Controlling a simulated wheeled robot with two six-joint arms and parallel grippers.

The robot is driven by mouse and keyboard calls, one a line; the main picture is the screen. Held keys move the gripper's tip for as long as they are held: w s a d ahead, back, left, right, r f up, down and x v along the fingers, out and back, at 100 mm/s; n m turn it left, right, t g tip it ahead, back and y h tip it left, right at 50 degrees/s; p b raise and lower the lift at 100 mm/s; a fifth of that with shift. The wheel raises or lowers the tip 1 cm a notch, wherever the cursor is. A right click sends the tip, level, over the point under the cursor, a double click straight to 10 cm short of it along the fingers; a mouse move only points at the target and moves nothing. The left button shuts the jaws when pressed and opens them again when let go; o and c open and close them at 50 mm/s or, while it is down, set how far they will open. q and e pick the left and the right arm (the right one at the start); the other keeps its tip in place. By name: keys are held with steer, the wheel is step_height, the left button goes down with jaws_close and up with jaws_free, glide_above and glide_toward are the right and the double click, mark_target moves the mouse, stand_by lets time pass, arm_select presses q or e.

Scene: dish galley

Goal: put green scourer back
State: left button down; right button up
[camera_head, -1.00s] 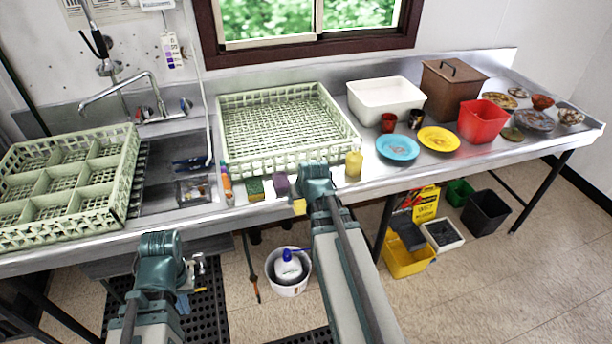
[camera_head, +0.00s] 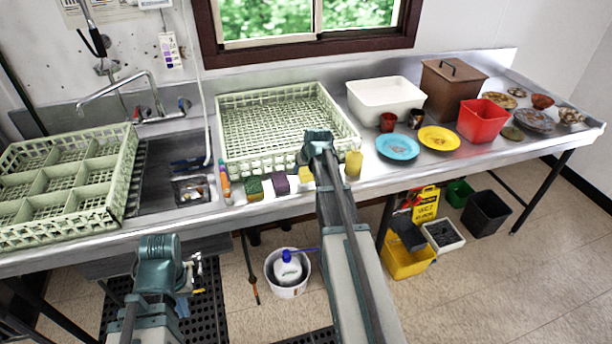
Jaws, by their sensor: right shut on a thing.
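My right gripper (camera_head: 312,160) is over the front strip of the steel counter, shut on a yellow sponge-like block (camera_head: 305,175). Only the block's yellow side shows; I cannot tell whether it has a green face. A scourer with a green top and yellow base (camera_head: 254,188) lies on the counter's front edge, left of a purple sponge (camera_head: 281,184). The held block is just right of the purple sponge. My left gripper (camera_head: 186,290) hangs low in front of the counter, below the sink; its jaws are too hidden to read.
A pale green dish rack (camera_head: 240,166) stands behind the sponges. A yellow bottle-like container (camera_head: 354,163) is close right of my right gripper. An orange-capped bottle (camera_head: 225,183) stands left of the scourer. A blue plate (camera_head: 397,146) lies further right.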

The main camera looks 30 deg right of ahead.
mark_target(306, 174)
steer(key=shift+w+d, duration=0.15)
steer(key=f+b, duration=0.3)
steer(key=shift+w+d+f+b, duration=0.2)
steer(key=shift+w+f+b, duration=0.15)
steer(key=shift+f, duration=0.1)
steer(key=o, duration=1.2)
steer(key=p+v, duration=1)
steer(key=v, duration=0.2)
steer(key=shift+p, duration=0.3)
